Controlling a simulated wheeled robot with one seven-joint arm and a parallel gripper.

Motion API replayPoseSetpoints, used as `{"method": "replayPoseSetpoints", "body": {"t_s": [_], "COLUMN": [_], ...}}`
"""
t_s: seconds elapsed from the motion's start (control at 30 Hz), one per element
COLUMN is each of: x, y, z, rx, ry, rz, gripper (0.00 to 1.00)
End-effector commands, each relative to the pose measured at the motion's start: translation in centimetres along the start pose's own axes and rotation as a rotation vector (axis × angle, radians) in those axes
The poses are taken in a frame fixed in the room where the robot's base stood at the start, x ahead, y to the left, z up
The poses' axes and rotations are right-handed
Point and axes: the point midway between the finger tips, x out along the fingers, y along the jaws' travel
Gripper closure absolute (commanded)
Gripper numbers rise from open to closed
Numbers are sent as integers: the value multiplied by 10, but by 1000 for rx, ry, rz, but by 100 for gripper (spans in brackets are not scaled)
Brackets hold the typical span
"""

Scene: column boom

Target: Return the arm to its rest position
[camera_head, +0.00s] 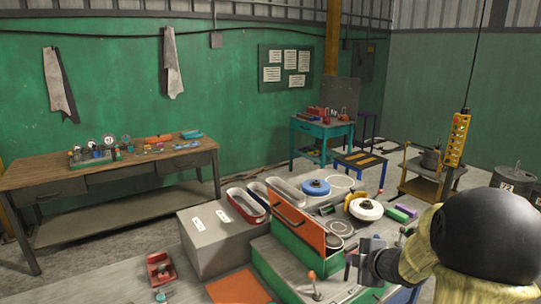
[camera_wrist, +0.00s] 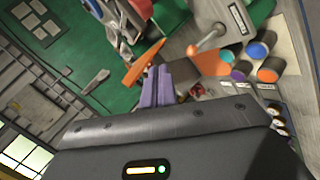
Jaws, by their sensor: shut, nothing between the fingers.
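My gripper (camera_head: 366,262) shows at the lower right of the head view, at the end of my arm in its yellowish sleeve. It is beside the right side of the green machine housing (camera_head: 283,268), and I cannot tell how far it is from it. In the wrist view the two purple-grey fingers (camera_wrist: 157,86) are together with nothing between them. An orange panel and a lever with an orange part (camera_wrist: 208,60) show beyond the fingertips.
The workbench ahead carries a grey box (camera_head: 215,247), an orange panel (camera_head: 298,224), a blue disc (camera_head: 315,187) and a white disc (camera_head: 366,209). A yellow pendant (camera_head: 457,140) hangs at right near a cart (camera_head: 425,180). A wooden table (camera_head: 45,178) stands at left.

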Motion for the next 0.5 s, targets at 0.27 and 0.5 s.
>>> {"method": "replayPoseSetpoints", "body": {"t_s": [0.27, 0.5], "x": [-31, -72], "y": [-36, -105], "z": [-9, -34], "rx": [512, 975], "ry": [-292, -521], "rz": [-16, -103], "gripper": [100, 100]}}
